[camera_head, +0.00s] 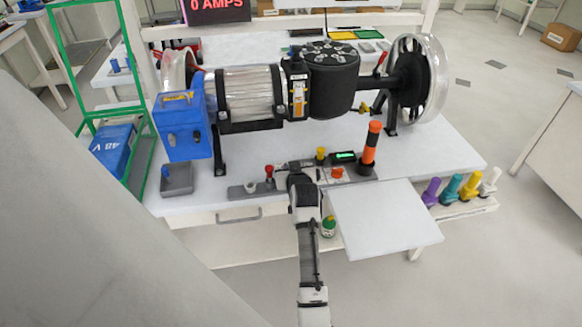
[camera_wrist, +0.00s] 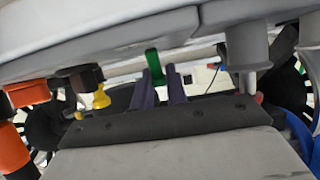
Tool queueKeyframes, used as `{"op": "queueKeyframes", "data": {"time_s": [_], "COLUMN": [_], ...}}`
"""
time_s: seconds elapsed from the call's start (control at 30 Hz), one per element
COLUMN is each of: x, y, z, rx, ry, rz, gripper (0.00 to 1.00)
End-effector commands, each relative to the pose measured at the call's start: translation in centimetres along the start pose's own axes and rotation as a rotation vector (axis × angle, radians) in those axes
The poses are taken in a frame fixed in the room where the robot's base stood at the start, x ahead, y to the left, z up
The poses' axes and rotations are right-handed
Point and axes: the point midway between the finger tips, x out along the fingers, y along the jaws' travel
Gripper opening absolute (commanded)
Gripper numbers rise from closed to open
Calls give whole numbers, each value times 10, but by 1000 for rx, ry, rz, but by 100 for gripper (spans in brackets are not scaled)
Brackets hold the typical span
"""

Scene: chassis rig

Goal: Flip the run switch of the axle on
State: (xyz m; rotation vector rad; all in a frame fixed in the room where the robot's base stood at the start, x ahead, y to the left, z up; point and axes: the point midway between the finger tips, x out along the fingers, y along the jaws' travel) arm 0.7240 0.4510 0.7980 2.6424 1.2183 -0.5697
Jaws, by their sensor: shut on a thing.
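The axle assembly (camera_head: 245,97) stands on the white bench, with a black drum housing (camera_head: 333,80) and a large wheel at its right end. A low grey control panel (camera_head: 240,191) lies along the bench's front edge. My gripper (camera_head: 295,168) reaches over the panel from the front and hides its middle. In the wrist view, my gripper's two dark fingers (camera_wrist: 159,88) are shut on a green lever (camera_wrist: 154,66), which appears to be the run switch. The lever is hidden in the head view, and I cannot tell which position it is in.
Near my gripper are a red knob (camera_head: 268,170), a yellow knob (camera_head: 320,153), an orange button (camera_head: 336,172) and an orange-black post (camera_head: 371,150). A blue box (camera_head: 182,125) stands left. A white board (camera_head: 384,214) juts out in front. The overhead display (camera_head: 217,6) reads 0 AMPS.

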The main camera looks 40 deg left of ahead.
Motion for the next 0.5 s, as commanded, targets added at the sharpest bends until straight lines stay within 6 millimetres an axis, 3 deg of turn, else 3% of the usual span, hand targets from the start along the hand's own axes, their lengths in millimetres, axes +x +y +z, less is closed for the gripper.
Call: {"op": "queueKeyframes", "data": {"time_s": [0.03, 0.17, 0.5], "x": [0, 0, -2], "y": [0, 0, 0], "z": [0, 0, 0], "rx": [0, 0, 0], "ry": [0, 1, 1], "rz": [0, 0, 0], "gripper": [18, 35, 36]}}
